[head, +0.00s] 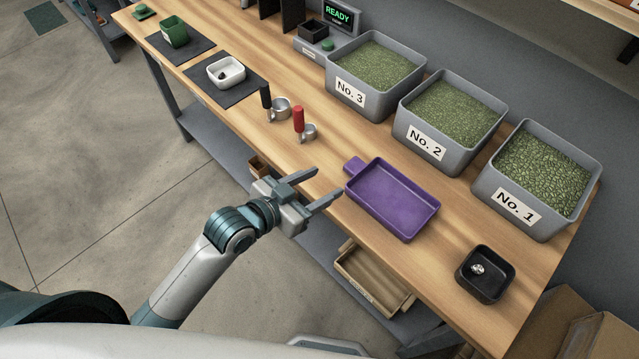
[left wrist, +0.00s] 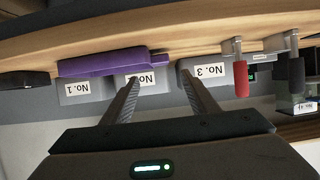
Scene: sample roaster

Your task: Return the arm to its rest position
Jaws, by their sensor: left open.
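My left gripper (head: 328,188) is open and empty. In the head view it is near the table's front edge, to the left of the purple tray (head: 393,199) and apart from it. In the left wrist view, its two fingers (left wrist: 160,95) point toward the table edge and the bins, with nothing between them. My left arm (head: 195,270) reaches in from the lower left. My right gripper is not in view.
Bins No. 3 (head: 347,93), No. 2 (head: 425,143) and No. 1 (head: 512,207) hold green beans along the back. A black-handled scoop (head: 267,98), a red-handled scoop (head: 299,120), a white bowl (head: 237,75) and a black bowl (head: 510,291) stand on the wooden table (head: 445,265).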

